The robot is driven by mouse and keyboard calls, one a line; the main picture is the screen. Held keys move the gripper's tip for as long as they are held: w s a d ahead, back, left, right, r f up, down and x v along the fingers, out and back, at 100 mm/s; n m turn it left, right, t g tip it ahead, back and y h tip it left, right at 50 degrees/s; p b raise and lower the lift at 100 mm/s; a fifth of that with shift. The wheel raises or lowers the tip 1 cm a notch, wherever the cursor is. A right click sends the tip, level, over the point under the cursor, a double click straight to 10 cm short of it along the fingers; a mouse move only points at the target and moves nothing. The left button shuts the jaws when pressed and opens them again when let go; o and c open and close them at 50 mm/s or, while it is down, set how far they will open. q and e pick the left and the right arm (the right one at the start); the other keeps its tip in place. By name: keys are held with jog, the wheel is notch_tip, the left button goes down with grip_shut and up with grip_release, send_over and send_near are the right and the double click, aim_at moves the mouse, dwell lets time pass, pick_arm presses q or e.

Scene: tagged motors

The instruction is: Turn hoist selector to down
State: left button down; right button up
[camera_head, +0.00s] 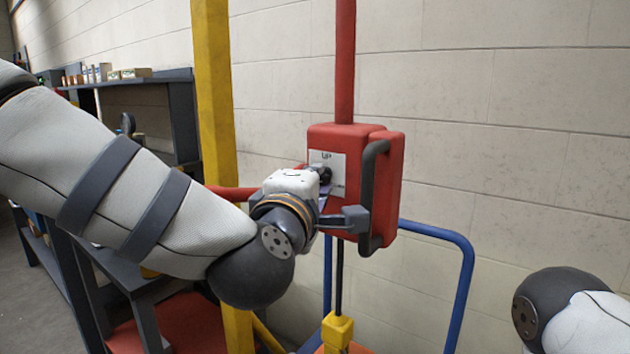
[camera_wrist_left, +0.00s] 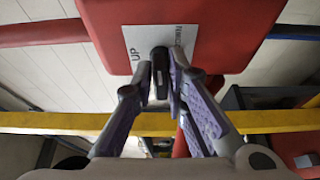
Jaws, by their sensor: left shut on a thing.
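The red hoist control box (camera_head: 365,150) hangs on a red post and carries a pale plate marked "UP" (camera_head: 327,156). The dark selector knob (camera_head: 321,172) sits on this plate, mostly hidden by my left gripper (camera_head: 322,186). In the left wrist view, the black knob (camera_wrist_left: 159,66) stands between the purple-padded fingertips of my left gripper (camera_wrist_left: 160,84), which is shut on it. The knob points roughly straight out between the fingers. My right gripper is out of view.
A black handle (camera_head: 370,195) stands on the box's right side. A yellow post (camera_head: 213,90) rises behind my left arm. A blue rail (camera_head: 450,238) curves below right. Grey shelving (camera_head: 183,115) stands at the left. The wall on the right is bare.

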pick_arm(q)
jog(key=shift+f, duration=0.15)
jog(key=c, duration=1.7)
grip_release()
jog(key=shift+w, duration=0.1)
jog(key=shift+o, duration=0.2)
jog(key=v, duration=1.2)
